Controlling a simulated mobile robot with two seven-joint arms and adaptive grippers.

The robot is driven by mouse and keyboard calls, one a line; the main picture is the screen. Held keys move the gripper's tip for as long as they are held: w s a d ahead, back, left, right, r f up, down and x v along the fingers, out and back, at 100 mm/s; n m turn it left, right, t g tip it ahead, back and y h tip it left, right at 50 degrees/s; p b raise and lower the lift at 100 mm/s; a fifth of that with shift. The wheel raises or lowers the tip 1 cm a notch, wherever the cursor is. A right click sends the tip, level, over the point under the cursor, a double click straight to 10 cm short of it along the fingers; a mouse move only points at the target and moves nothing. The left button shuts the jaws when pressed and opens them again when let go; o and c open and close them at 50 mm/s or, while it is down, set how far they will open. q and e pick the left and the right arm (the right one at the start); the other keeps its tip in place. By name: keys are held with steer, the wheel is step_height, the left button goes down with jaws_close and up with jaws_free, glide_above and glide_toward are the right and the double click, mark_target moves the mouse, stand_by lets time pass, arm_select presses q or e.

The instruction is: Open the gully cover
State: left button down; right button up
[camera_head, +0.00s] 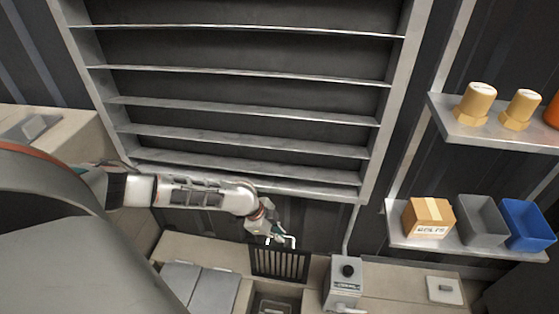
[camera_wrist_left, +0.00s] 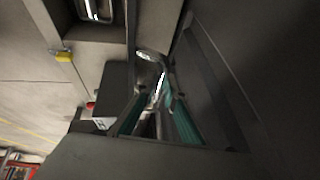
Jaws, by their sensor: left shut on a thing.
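The gully cover (camera_head: 281,265) is a dark slatted grate with a pale bar handle (camera_head: 291,241) at its top edge. It looks tilted up on edge near the wall, with a recess (camera_head: 258,303) in the floor in front of it. My left gripper (camera_head: 277,239) is at the handle and shut on it. In the left wrist view, its teal fingers (camera_wrist_left: 158,112) close around the shiny curved handle (camera_wrist_left: 151,57). The exact contact is partly hidden by the fingers. My right gripper is not in view.
A grey box with a black knob (camera_head: 344,276) stands right of the cover. Grey panels (camera_head: 208,288) lie left of the recess. Shelves at right hold a cardboard box (camera_head: 430,217), a grey bin (camera_head: 481,219) and a blue bin (camera_head: 524,222). A large slatted shutter frame (camera_head: 240,95) is behind.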

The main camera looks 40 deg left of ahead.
arm_select(q)
steer(key=shift+s+a+f, duration=0.3)
steer(key=shift+a, duration=0.1)
steer(key=c, duration=2.1)
jaws_free()
steer(key=shift+w+d+r, duration=0.1)
steer(key=shift+r, duration=0.05)
steer(key=shift+r, duration=0.1)
steer(key=shift+r, duration=0.25)
steer(key=shift+v, duration=1.25)
steer(key=s+a, duration=0.2)
steer(key=s, duration=0.1)
steer(key=s+a, duration=0.2)
steer(key=s, duration=0.1)
steer(key=s+a, duration=0.2)
steer(key=s, duration=0.2)
steer(key=shift+a+f, duration=0.1)
steer(key=shift+a, duration=0.3)
